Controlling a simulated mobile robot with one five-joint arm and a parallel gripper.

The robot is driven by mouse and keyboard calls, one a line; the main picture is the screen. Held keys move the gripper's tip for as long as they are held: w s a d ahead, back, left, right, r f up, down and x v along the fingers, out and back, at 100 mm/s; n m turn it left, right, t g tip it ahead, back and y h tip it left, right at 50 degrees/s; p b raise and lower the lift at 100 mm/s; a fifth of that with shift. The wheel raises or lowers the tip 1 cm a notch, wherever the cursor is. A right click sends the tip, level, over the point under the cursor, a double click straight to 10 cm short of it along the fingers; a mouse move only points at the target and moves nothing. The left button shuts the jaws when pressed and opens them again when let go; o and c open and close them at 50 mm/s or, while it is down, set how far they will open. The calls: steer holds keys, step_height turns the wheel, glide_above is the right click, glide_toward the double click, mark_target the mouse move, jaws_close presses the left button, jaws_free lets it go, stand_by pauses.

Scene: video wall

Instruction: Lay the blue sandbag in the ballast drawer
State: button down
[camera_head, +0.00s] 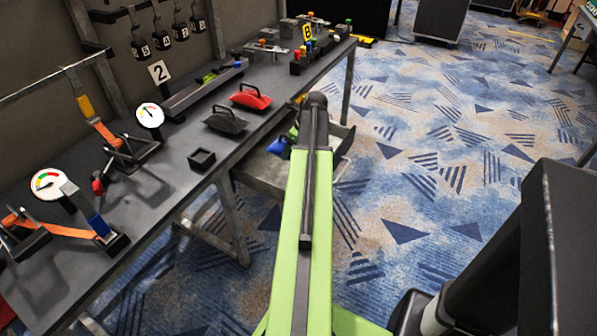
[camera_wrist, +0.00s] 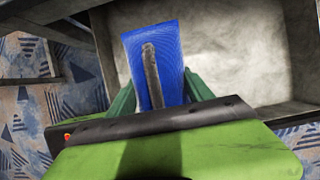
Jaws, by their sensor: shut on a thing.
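The blue sandbag (camera_wrist: 172,45) with its dark strap handle lies between the green fingers of my gripper (camera_wrist: 158,90) in the wrist view. My gripper is shut on it. In the head view, the blue sandbag (camera_head: 278,147) shows only in part, just left of my green arm. The open ballast drawer (camera_head: 258,178) is under the bench edge. In the wrist view, the bag is over the pale inside of the drawer (camera_wrist: 245,50), near its left wall. I cannot tell whether the bag touches the drawer floor. My arm hides much of the drawer and gripper in the head view.
A red bag (camera_head: 251,97) and a dark grey bag (camera_head: 225,121) lie on the bench (camera_head: 175,175) above the drawer. A small black square holder (camera_head: 202,160) and dial gauges (camera_head: 150,115) stand nearby. Patterned carpet (camera_head: 440,180) to the right is open.

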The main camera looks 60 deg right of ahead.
steer(key=shift+f+b, duration=4.95)
steer(key=shift+f, duration=0.15)
steer(key=shift+f, duration=0.3)
steer(key=shift+c, duration=2)
jaws_free()
steer(key=shift+r, duration=0.1)
steer(key=shift+r, duration=0.1)
